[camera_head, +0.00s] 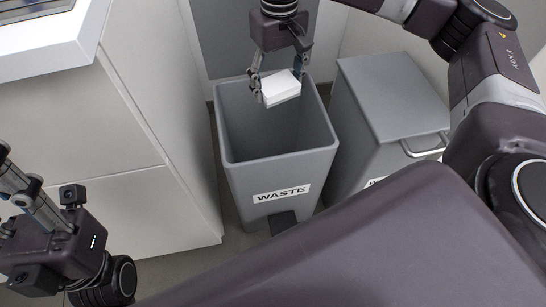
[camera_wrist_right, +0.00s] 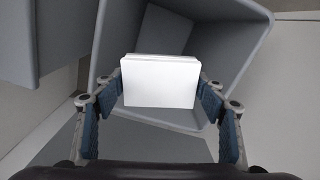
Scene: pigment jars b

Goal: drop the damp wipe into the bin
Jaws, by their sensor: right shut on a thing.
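The damp wipe (camera_head: 281,88) is a white folded block. My right gripper (camera_head: 280,84) is shut on it and holds it over the open mouth of the bin (camera_head: 283,164), which is grey and labelled WASTE. In the right wrist view the wipe (camera_wrist_right: 160,82) sits between the two fingers of the gripper (camera_wrist_right: 161,85), with the bin's inside (camera_wrist_right: 208,45) behind it. The bin's floor is partly hidden by the wipe. My left gripper (camera_head: 20,205) is at the lower left edge of the head view, far from the bin; its fingers are only partly seen.
A second grey bin with a closed lid (camera_head: 388,95) and a handle stands just right of the open bin. A white cabinet (camera_head: 120,150) stands to the left, with a counter above it. A dark pedal (camera_head: 284,222) is at the open bin's foot.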

